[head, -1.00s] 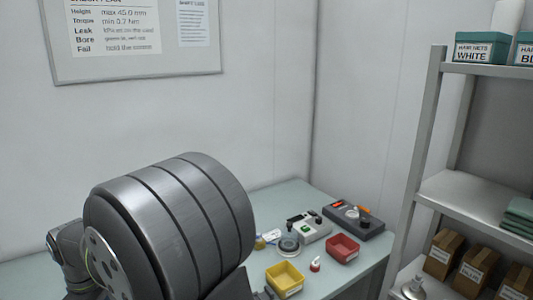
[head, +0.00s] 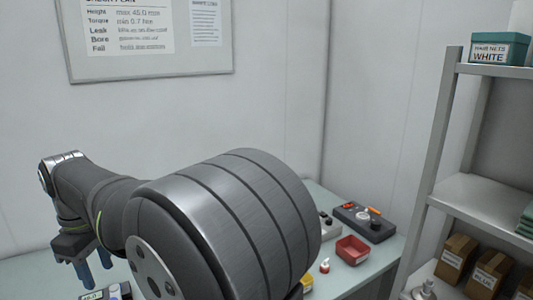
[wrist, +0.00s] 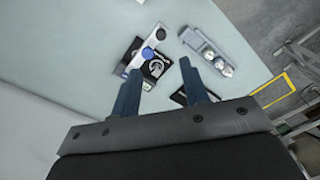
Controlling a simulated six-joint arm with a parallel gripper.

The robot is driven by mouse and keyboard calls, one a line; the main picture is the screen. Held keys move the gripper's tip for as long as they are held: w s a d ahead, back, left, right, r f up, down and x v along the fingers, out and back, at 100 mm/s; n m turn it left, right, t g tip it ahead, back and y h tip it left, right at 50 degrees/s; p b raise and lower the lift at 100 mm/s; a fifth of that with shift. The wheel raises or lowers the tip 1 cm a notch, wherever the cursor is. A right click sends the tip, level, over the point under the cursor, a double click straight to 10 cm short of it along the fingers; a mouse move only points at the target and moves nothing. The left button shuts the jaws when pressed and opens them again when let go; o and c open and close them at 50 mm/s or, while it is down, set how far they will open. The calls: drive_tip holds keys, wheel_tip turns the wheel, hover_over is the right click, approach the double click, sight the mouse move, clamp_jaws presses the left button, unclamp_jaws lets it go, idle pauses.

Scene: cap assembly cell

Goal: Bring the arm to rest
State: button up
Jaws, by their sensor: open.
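My gripper (head: 96,272) shows at the lower left of the head view, pointing down over the table with its blue fingers apart. In the wrist view my gripper (wrist: 160,72) is open, with nothing between the two fingers. Beyond the fingertips there, a black gauge-like device (wrist: 155,68) and a silver bar with blue round parts lie on the pale table (wrist: 70,50). I cannot tell how high the fingers are above them. My thick grey arm hides much of the table in the head view.
A shelf rack (head: 439,150) rises at the right. A grey holder (wrist: 207,49) with round parts lies near the table edge.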

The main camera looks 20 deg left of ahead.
drive_tip(key=shift+m, duration=0.3)
drive_tip(key=f, duration=1.3)
drive_tip(key=shift+s+a+f, duration=0.1)
drive_tip(key=shift+s+a, duration=0.2)
drive_tip(key=a+m, duration=1.6)
drive_tip(key=shift+s, duration=0.3)
